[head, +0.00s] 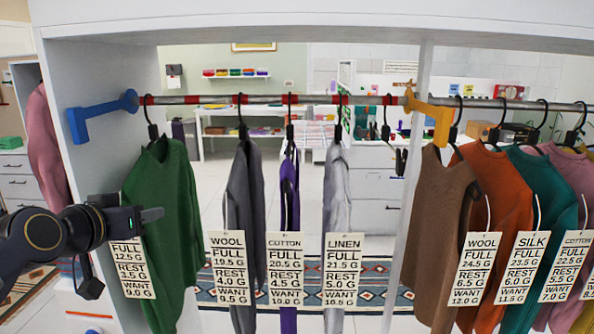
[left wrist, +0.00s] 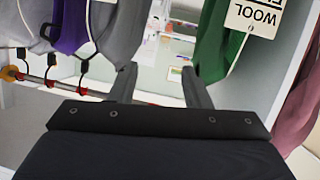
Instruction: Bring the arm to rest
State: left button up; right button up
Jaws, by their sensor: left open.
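My left gripper (head: 150,215) reaches in from the left in the head view, in front of the green garment (head: 165,235) on the rail. In the left wrist view my left gripper (left wrist: 160,82) has its two fingers spread, with no item between them. In that view the green garment (left wrist: 212,45) is beyond the right finger, and a grey garment (left wrist: 120,30) is beyond the left one. I cannot tell from these views whether the gripper touches the green garment. My right gripper is not in view.
A rail (head: 265,99) carries several tagged garments, including dark grey (head: 243,190), purple (head: 289,190), light grey (head: 337,185) and brown (head: 430,230). A blue bracket (head: 100,112) and a yellow bracket (head: 436,118) sit at the rail. A white divider (head: 410,190) splits the wardrobe. An empty hanger (head: 387,133) hangs left of it.

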pick_arm(q)
jog(key=s+d+f+n+g+p, duration=0.1)
jog(key=s+d+f+g, duration=0.3)
jog(key=s+f, duration=0.6)
jog(key=s+d+f+n+g+h+p, duration=0.1)
jog(key=s+d+f+g+p, duration=0.1)
jog(key=s+f, duration=0.8)
jog(key=s+d+g, duration=0.1)
jog(key=s+g, duration=0.1)
jog(key=s, duration=0.5)
jog(key=shift+d+h+p, duration=0.3)
jog(key=shift+d+p, duration=0.05)
jog(key=shift+p, duration=0.05)
